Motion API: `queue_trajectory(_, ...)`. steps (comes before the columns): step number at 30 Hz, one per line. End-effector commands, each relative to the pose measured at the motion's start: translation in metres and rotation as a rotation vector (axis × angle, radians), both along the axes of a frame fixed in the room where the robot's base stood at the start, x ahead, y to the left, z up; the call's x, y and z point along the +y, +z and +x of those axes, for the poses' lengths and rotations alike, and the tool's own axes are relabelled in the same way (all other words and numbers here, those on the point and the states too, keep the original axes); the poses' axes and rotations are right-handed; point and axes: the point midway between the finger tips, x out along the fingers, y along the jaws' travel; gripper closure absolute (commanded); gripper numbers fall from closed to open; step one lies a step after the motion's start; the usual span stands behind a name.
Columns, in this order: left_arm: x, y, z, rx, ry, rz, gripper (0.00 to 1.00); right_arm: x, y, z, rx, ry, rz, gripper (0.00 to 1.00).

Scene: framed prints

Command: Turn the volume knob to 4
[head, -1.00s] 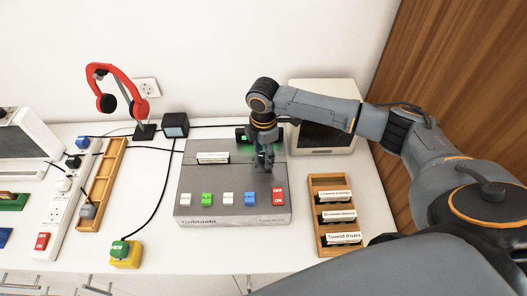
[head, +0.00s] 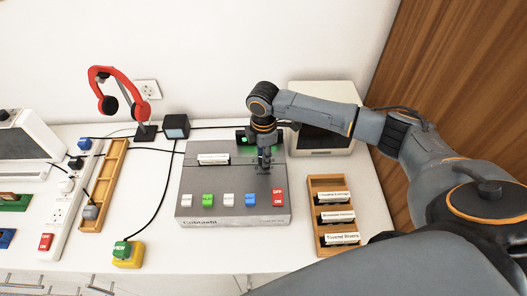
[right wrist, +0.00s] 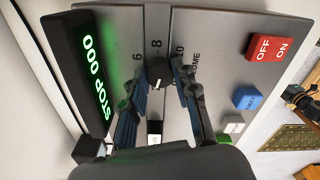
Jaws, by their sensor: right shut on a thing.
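The grey tape-player unit (head: 205,178) sits mid-table in the head view, with a row of coloured buttons along its front. The volume knob (right wrist: 158,70) is a small dark knob in the right wrist view, beside a printed scale where 6, 8 and 10 can be read. Its pointer setting is too small to tell. My right gripper (head: 264,163) is over the unit's right part; in the right wrist view its fingers (right wrist: 161,84) are shut on the knob, one on each side. The lower scale numbers are hidden. My left gripper is not in view.
A red OFF/ON switch (head: 278,197) is near the gripper. A wooden tray of labelled cassettes (head: 314,245) stands right, a yellow-based green button (head: 126,261) left. A monitor-like box (head: 353,98) stands behind my right arm.

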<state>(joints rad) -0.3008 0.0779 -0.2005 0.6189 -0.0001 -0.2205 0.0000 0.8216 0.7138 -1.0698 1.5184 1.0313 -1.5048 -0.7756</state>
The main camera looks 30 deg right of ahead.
Motion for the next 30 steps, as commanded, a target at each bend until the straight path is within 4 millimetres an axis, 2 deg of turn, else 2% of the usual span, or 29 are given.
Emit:
queue_trajectory(1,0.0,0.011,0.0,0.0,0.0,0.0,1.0,0.001,0.004,-0.001,0.004,-0.03,0.002,1.0)
queue_trajectory(15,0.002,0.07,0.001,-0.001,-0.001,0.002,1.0,0.002,0.005,-0.002,0.005,-0.447,0.003,1.0)
queue_trajectory(21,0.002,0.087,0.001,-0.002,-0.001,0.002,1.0,0.001,0.004,-0.001,0.004,-0.612,0.002,1.0)
queue_trajectory(30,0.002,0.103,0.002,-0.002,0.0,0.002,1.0,0.001,0.002,0.0,0.001,-0.78,0.001,1.0)
